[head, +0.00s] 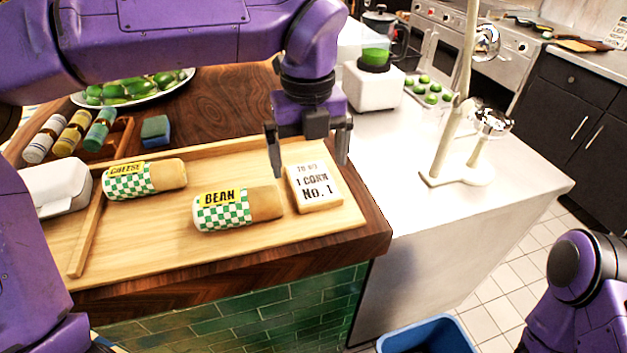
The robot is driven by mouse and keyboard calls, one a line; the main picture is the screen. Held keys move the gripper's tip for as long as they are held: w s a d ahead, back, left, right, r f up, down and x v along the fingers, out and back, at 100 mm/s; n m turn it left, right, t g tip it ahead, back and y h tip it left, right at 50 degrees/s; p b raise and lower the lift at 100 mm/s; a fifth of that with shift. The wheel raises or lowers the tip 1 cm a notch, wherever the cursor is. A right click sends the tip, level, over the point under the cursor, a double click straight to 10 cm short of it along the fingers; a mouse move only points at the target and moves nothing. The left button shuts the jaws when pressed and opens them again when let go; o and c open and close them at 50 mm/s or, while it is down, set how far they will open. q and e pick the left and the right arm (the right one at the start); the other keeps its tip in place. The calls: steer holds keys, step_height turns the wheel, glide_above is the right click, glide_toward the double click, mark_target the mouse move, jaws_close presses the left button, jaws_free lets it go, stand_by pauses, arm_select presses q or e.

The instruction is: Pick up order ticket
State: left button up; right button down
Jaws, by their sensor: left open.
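The order ticket (315,188) is a small pale block with black print reading "1 CORN No. 1". It lies on the right end of the light wooden tray (330,228), right of the wrapped roll marked BEAN (237,208). My left gripper (309,162) points down just above and behind the ticket, with its fingers spread apart and nothing between them. The ticket's top edge is near the fingertips; I cannot tell whether they touch it. Of my right arm only a purple part shows at the lower right; its gripper is out of view.
A wrapped roll marked CHEESE (144,179) lies left on the tray by a wooden divider (87,238). The white counter (400,165) is clear near the tray. A blue bin (425,336) stands below.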

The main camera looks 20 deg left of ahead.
mark_target(313, 181)
arm_select(q)
steer(key=w+f, duration=0.1)
steer(key=f, duration=0.1)
steer(key=w+f, duration=0.1)
steer(key=f, duration=0.1)
steer(key=w+f+p, duration=0.1)
steer(key=f, duration=0.1)
steer(key=shift+a+f, duration=0.1)
steer(key=shift+s, duration=0.55)
steer(key=shift+c, duration=0.7)
steer(key=c, duration=0.7)
steer(key=shift+c, duration=0.2)
